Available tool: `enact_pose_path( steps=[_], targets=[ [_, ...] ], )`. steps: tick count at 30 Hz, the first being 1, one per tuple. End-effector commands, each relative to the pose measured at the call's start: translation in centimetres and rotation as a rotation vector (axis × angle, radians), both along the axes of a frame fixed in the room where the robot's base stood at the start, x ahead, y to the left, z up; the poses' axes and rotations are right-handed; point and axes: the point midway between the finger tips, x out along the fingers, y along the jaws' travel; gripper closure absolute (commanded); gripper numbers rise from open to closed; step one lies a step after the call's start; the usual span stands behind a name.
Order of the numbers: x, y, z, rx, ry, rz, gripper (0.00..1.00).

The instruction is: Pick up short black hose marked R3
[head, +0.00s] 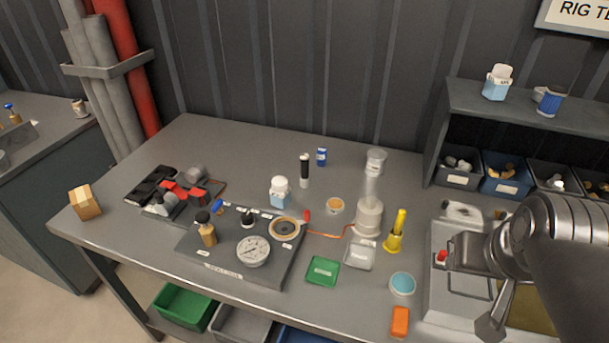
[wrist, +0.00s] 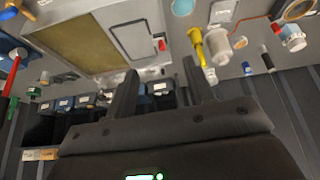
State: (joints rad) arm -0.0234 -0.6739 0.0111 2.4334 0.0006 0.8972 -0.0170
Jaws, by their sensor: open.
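A short black upright cylinder with a pale label (head: 304,168) stands at the back middle of the grey table; it looks like the hose, but I cannot read its marking. It also shows small at the upper right of the wrist view (wrist: 265,50). My gripper (wrist: 160,84) is open, with two dark fingers apart and nothing between them. The black cylinder is well away from the fingers. In the head view my arm is at the right, over the panel, and the fingers are not clearly seen.
A yellow tool (head: 396,232) stands further right. A gauge board (head: 230,268) lies in front. The table's back left is clear. Shelf bins (head: 457,178) are at the right.

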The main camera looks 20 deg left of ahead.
Motion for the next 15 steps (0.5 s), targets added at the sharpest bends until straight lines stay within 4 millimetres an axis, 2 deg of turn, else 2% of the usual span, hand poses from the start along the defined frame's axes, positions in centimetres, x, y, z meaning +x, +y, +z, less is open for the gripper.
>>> enact_pose_path(
  steps=[7, 15],
  targets=[
    [7.6, 4.0, 2.7, -0.034, 0.024, 0.142, 0.51],
    [16.0, 10.1, 3.5, -0.057, 0.042, 0.303, 0.51]
  ],
)
